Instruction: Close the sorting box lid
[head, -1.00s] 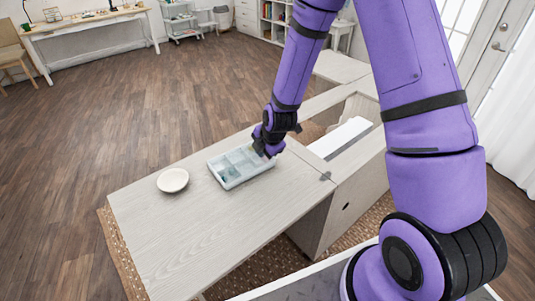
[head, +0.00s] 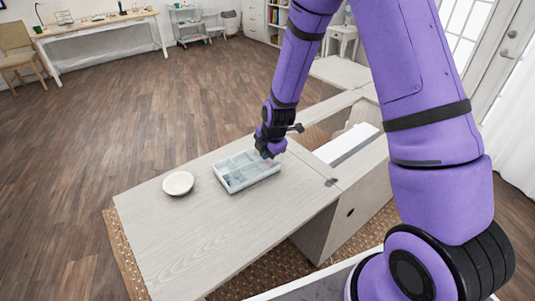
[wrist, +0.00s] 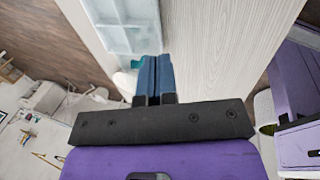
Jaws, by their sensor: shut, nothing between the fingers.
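The sorting box (head: 232,186) is a shallow, pale blue-white tray with compartments, lying on the wooden tabletop. Some teal contents show inside it. My gripper (head: 266,156) is at the box's far right end, fingers pointing down. In the wrist view, my gripper's blue fingers (wrist: 155,75) are together with nothing between them, close beside the pale box (wrist: 125,25). A teal patch shows just left of the fingertips. I cannot make out the lid as a separate piece, and my wrist hides part of the box's far right end.
A white bowl (head: 178,183) stands left of the box on the tabletop (head: 200,228). The front of the tabletop is clear. Right of the box is a cabinet opening with a white part (head: 346,143) in it.

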